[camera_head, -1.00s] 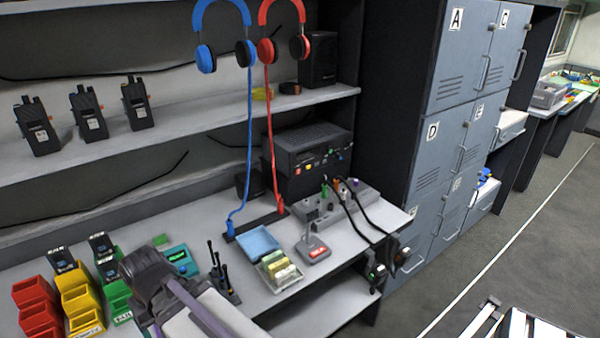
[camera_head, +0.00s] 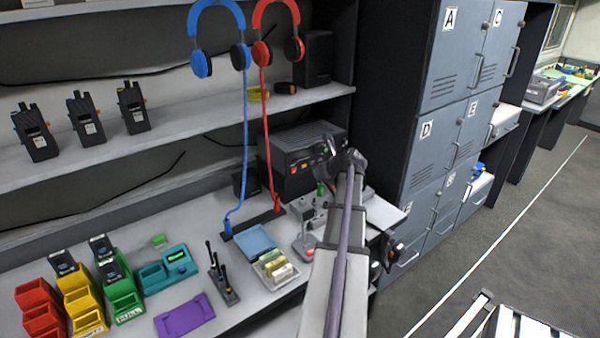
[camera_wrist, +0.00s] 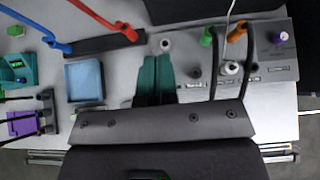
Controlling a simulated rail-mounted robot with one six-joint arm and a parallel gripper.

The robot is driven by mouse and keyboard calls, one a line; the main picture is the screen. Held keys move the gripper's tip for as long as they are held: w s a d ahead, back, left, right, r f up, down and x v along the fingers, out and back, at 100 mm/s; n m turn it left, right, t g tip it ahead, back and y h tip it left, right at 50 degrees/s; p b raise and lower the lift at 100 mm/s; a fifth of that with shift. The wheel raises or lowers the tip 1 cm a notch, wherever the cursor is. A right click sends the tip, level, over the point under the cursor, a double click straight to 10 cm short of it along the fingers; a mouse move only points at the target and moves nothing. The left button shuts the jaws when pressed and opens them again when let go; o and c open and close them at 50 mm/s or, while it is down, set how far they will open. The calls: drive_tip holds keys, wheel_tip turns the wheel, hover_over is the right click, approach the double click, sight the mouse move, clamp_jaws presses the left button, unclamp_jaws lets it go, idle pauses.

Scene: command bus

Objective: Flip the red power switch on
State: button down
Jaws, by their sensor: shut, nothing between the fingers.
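The red power switch appears to be the small red-orange patch (camera_head: 295,171) on the front of the black radio unit (camera_head: 308,150), on the bench against the back wall. Its position, up or down, is too small to tell. My gripper (camera_wrist: 157,60) shows in the wrist view as two teal fingers side by side, shut and empty. They are over the bench, between the blue tray (camera_wrist: 85,80) and the grey connector panel (camera_wrist: 262,62). In the head view my arm reaches up in front of the bench, its end at the right of the unit; the fingertips cannot be made out there.
Blue headphones (camera_head: 202,62) and red headphones (camera_head: 294,48) hang above, their cords running down to a dark strip on the bench. Black cables rise from the connector panel beside the fingers. Lockers (camera_head: 430,130) stand to the right. A purple plate (camera_head: 185,315) lies at the front.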

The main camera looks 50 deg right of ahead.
drive_tip(key=shift+s+d, duration=0.1)
drive_tip(key=b, duration=0.6)
approach(294, 171)
drive_tip(key=x, duration=0.5)
drive_tip(key=shift+d+f, duration=0.1)
drive_tip(key=shift+f, duration=0.45)
drive_tip(key=shift+w+d, duration=0.1)
drive_tip(key=shift+w, duration=0.45)
